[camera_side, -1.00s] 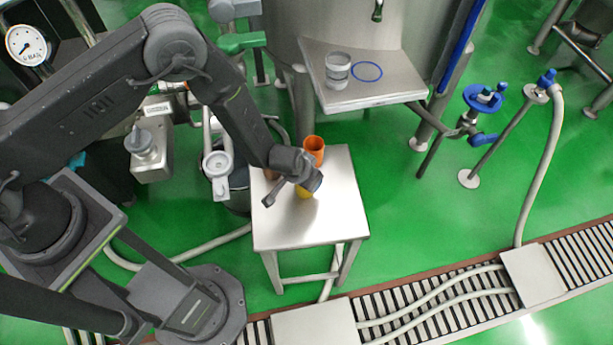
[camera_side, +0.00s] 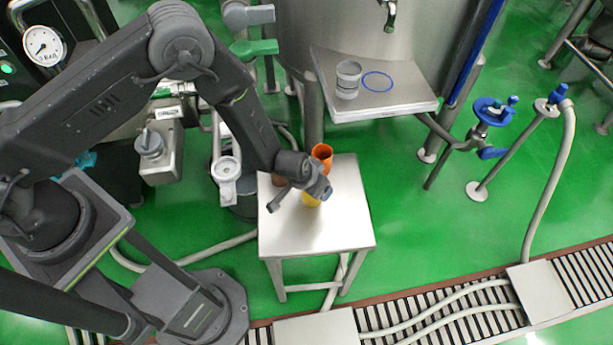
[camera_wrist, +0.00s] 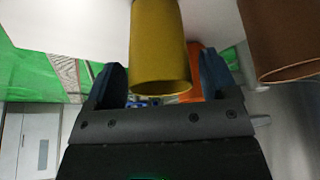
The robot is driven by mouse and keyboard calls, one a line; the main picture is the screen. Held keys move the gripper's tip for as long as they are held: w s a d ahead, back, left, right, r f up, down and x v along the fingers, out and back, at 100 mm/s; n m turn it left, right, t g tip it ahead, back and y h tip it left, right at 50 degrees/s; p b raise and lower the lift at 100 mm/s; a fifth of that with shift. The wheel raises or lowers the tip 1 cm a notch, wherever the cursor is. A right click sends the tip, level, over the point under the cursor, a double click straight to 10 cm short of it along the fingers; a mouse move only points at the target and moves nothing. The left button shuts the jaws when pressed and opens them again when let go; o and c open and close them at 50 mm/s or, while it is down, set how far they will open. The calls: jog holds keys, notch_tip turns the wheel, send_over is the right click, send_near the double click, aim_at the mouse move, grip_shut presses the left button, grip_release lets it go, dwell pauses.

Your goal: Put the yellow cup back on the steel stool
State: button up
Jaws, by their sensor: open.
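The yellow cup (camera_side: 310,200) stands on the steel stool (camera_side: 343,218), partly hidden under my gripper (camera_side: 318,188) in the side view. In the wrist view the yellow cup (camera_wrist: 160,45) lies between the two dark fingers of my gripper (camera_wrist: 160,84), with a gap on each side. My gripper is open and not closed on the cup. The cup's rim faces my palm, and its base end runs out of the picture.
An orange cup (camera_side: 322,157) stands behind the yellow one on the stool. A brown cup (camera_wrist: 281,40) is close on the right in the wrist view. A tilted-looking metal shelf (camera_side: 400,100) holds a grey jar (camera_side: 348,80) beside a blue ring (camera_side: 378,82). The stool's front is clear.

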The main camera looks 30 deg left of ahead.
jog(key=v, duration=1)
jog(key=shift+r, duration=0.2)
jog(key=s+a+r+h, duration=0.1)
jog(key=a+r+h, duration=0.15)
jog(key=r, duration=0.95)
jog(key=s+a+r+h, duration=0.15)
jog(key=a+r, duration=0.25)
jog(key=r, duration=0.8)
jog(key=s+a+r+y, duration=0.2)
jog(key=s+a+r, duration=0.2)
jog(key=s+a, duration=0.2)
jog(key=s+a+r+n+t+y, duration=0.1)
jog(key=s+a+r, duration=0.3)
jog(key=s, duration=0.6)
jog(key=a+y, duration=0.1)
jog(key=a, duration=0.1)
jog(key=shift+a+r, duration=0.15)
jog(key=shift+a, duration=0.15)
